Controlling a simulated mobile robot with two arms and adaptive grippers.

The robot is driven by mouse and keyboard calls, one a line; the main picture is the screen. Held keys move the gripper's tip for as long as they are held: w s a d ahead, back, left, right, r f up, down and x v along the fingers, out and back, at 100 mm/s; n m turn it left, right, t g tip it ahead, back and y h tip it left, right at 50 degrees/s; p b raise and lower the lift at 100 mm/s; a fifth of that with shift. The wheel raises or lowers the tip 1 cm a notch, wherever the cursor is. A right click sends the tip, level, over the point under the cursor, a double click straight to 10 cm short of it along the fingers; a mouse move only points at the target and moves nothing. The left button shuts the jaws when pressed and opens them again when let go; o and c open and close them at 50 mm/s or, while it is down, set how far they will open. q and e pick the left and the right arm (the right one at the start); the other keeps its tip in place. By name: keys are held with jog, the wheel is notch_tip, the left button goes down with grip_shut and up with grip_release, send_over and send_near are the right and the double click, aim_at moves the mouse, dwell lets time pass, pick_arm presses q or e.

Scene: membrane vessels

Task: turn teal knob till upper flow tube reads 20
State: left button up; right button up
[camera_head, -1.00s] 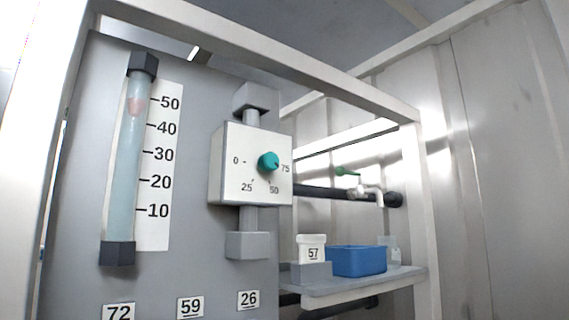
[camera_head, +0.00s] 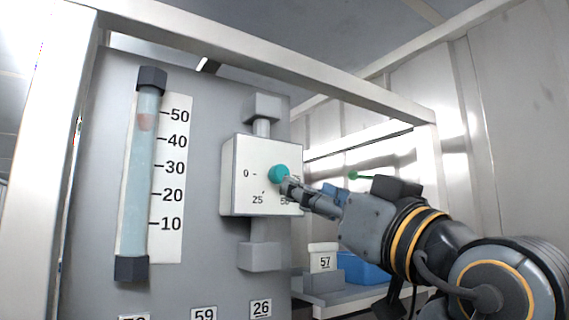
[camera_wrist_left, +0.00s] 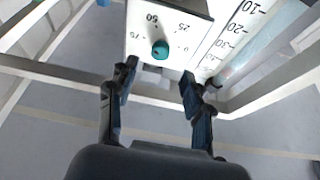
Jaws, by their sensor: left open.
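The teal knob (camera_head: 279,174) sits on a white dial box (camera_head: 243,191) marked 0, 25 and 50 in view; it also shows in the left wrist view (camera_wrist_left: 160,50). One flow tube (camera_head: 136,190) stands left of it, with a reddish float (camera_head: 145,122) a little below the 50 mark. My left gripper (camera_head: 288,184) reaches in from the right in the head view, its tips close to the knob. In the left wrist view, its fingers (camera_wrist_left: 158,72) are open, with the knob between and just beyond the tips. Contact cannot be told. My right gripper is not seen.
A shelf right of the panel holds a white jar labelled 57 (camera_head: 323,258) and a blue bin (camera_head: 364,267), partly behind my arm. A pale frame beam (camera_head: 270,65) crosses above the panel. Tags 59 (camera_head: 204,315) and 26 (camera_head: 261,308) are below.

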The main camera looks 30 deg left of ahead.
aim_at(283, 175)
pick_arm(q)
jog(key=p+x, duration=0.3)
jog(key=x, duration=0.4)
jog(key=shift+w+a+r, duration=0.1)
jog(key=shift+a+r, duration=0.15)
jog(key=shift+a, duration=0.05)
jog(key=shift+w+a+p, duration=0.15)
jog(key=shift+a+p, duration=0.2)
jog(key=shift+a, duration=0.05)
grip_shut()
